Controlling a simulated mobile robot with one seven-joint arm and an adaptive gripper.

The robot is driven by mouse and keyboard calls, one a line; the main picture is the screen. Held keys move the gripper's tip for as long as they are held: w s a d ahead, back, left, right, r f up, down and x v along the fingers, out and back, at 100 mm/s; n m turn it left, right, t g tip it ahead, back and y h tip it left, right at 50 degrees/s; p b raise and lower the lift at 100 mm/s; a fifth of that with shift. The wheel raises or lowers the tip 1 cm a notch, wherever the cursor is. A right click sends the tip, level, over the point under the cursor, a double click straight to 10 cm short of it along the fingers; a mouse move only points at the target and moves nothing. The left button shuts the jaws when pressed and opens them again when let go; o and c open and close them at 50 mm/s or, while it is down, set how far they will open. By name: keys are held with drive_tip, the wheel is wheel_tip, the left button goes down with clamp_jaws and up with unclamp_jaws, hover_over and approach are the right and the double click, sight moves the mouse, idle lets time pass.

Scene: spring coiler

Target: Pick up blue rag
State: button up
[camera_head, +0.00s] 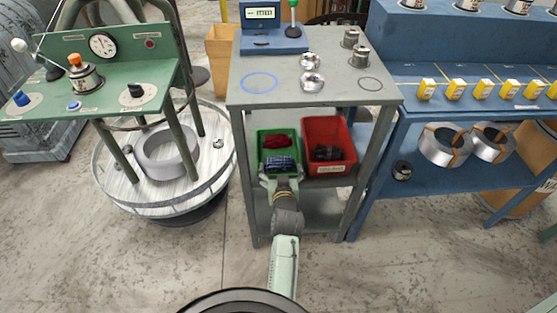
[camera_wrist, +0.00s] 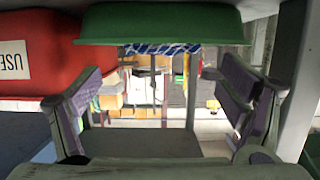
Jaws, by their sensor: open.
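The blue rag (camera_head: 279,163), dark blue with a white pattern, lies in the front part of the green bin (camera_head: 260,144) on the workbench's shelf. In the wrist view, a strip of the blue rag (camera_wrist: 160,48) shows along the rim of the green bin (camera_wrist: 160,22); most of it is hidden by the bin. My gripper (camera_head: 281,181) is at the front of the green bin, close to the rag. In the wrist view, my gripper (camera_wrist: 165,88) is open with nothing between its fingers, and the rag strip shows beyond the gap.
A red rag (camera_head: 278,141) lies behind the blue one in the same bin. A red bin (camera_head: 324,122) with dark items and a label stands just right of it. The grey bench top (camera_head: 310,88) is above the bins, and its legs flank the shelf.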

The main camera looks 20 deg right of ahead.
sight(279, 159)
drive_tip(key=x, duration=0.2)
drive_tip(key=p+x, duration=0.1)
drive_tip(key=x, duration=0.2)
drive_tip(key=shift+w+r, duration=0.2)
drive_tip(key=shift+w, duration=0.3)
drive_tip(key=shift+w+d+f, duration=0.1)
drive_tip(key=shift+w+f, duration=0.1)
drive_tip(key=shift+w, duration=0.1)
drive_tip(key=c, duration=1.1)
